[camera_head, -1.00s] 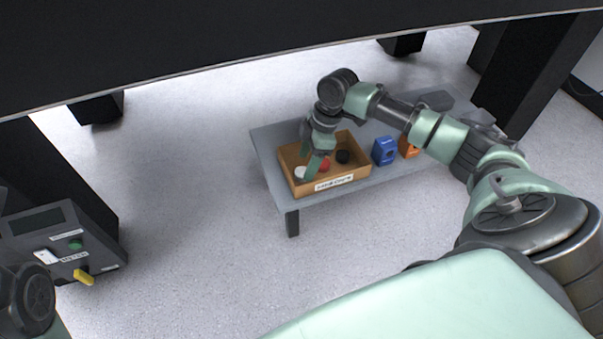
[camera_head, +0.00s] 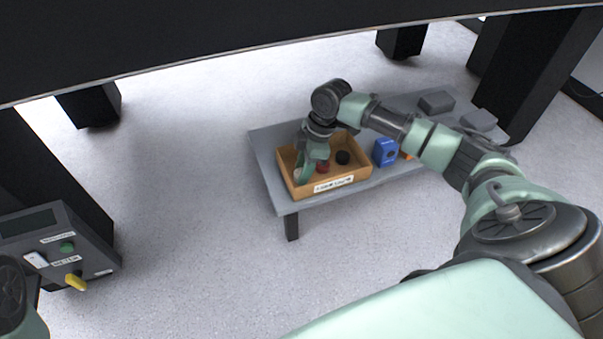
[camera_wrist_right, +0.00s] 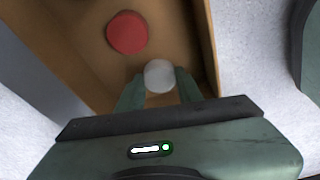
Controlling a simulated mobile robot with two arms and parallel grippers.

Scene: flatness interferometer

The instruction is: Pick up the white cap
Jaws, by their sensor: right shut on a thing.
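The white cap (camera_wrist_right: 159,76) is between the fingertips of my right gripper (camera_wrist_right: 158,90) in the right wrist view. The gripper is shut on it, with one finger on each side. In the head view my right gripper (camera_head: 306,172) reaches down into the left part of the wooden tray (camera_head: 357,178), and the cap (camera_head: 298,173) shows only a small part beside the fingers. I cannot tell whether the cap is clear of the tray floor. My left gripper is not in view; only part of my left arm shows at the lower left.
A red cap (camera_wrist_right: 127,33), also in the head view (camera_head: 323,166), and a black cap (camera_head: 343,157) lie in the tray. The tray stands on a low grey table (camera_head: 265,143) with a blue block (camera_head: 385,152) and grey blocks (camera_head: 436,102). A meter box (camera_head: 60,245) stands at left.

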